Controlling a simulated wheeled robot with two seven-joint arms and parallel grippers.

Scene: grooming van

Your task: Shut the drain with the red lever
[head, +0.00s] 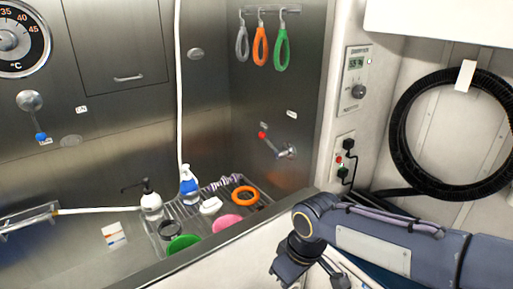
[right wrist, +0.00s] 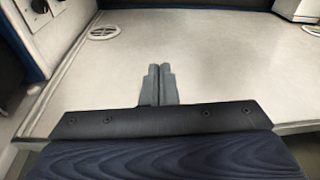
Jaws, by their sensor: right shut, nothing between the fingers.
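The red-tipped lever (head: 264,136) is on the right steel wall of the tub, in the head view. Its handle slants up and left from a round metal pivot (head: 287,151), and a small white label is above it. The drain itself cannot be made out. My right arm reaches in from the right in the head view, below and right of the lever and well apart from it. My right gripper (right wrist: 160,70) shows in the right wrist view, shut and empty over a pale flat surface. My left gripper is not in view.
A blue-tipped lever (head: 37,122) is on the back wall under a dial (head: 14,40). A wire rack (head: 168,222) holds bottles, an orange ring and bowls. Coloured loops (head: 260,46) hang above the red lever. A black hose coil (head: 455,130) hangs at right.

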